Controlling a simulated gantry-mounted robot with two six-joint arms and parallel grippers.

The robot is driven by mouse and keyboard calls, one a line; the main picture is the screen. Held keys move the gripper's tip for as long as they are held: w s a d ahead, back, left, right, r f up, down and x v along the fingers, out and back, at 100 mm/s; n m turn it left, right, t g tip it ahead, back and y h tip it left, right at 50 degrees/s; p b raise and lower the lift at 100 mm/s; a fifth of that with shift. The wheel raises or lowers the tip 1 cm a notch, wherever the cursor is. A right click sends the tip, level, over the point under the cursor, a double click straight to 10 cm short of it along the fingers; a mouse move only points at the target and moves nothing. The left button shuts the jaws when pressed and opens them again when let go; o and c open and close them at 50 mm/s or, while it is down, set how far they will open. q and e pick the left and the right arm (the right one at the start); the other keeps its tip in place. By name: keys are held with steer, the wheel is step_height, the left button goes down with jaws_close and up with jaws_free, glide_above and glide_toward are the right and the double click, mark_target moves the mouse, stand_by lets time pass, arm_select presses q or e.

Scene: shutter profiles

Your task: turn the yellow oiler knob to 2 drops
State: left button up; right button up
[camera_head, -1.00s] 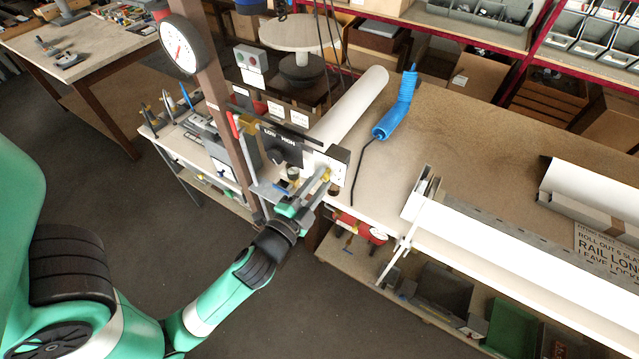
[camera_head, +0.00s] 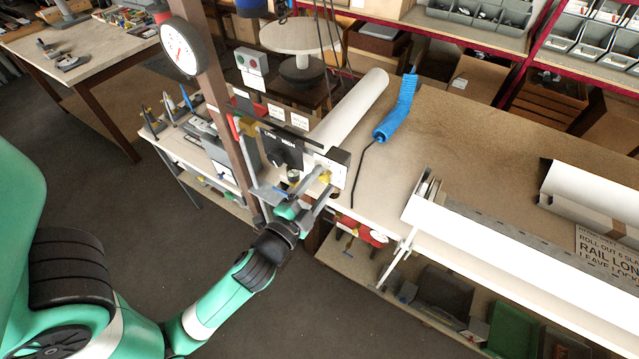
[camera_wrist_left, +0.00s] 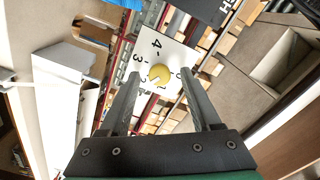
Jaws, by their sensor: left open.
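The yellow oiler knob (camera_wrist_left: 160,75) sits on a white dial plate (camera_wrist_left: 157,47) with black numbers; 4 and 3 read clearly in the left wrist view. A dark mark on the knob points to its lower left, seemingly near the 2, but it is too small to be sure. The knob also shows in the head view (camera_head: 325,177), on the white-faced box at the bench's left end. My left gripper (camera_wrist_left: 157,77) is open, its fingers apart on either side of the knob with visible gaps. My right gripper is out of view.
A black LOW/HIGH panel (camera_head: 281,150) stands just left of the dial. A brown post (camera_head: 222,120) with a round gauge (camera_head: 181,47) rises left of it. A blue coiled hose (camera_head: 396,112) and a white roll (camera_head: 350,108) lie on the bench behind.

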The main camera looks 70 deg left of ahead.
arm_select(q)
steer(key=p+v, duration=0.3)
steer(key=v, duration=0.8)
steer(key=shift+s+d, duration=0.2)
steer(key=shift+s, duration=0.05)
steer(key=shift+a, duration=0.1)
